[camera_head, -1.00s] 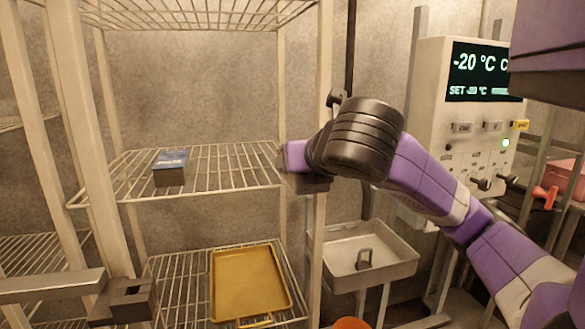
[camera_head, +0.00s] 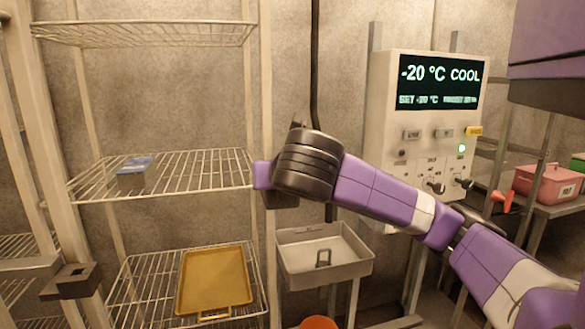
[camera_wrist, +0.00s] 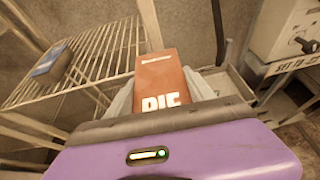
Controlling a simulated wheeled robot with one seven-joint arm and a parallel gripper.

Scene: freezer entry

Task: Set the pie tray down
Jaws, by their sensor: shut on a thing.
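The pie tray (camera_wrist: 168,78) is an orange-red box with white "PIE" lettering. It shows in the wrist view between the pale fingers of my gripper (camera_wrist: 165,90), which is shut on it. In the head view my gripper end is at the right edge of the middle wire shelf (camera_head: 185,180), mostly hidden behind my dark wrist joint, and the pie tray cannot be seen there. I cannot tell whether the pie tray touches anything below it.
A blue-topped box (camera_head: 134,172) sits on the middle shelf's left part; the rest looks free. A yellow tray (camera_head: 215,280) lies on the lower shelf. A grey basin (camera_head: 350,268) and a control panel (camera_head: 390,115) are to the right. An orange round thing (camera_head: 319,322) shows below.

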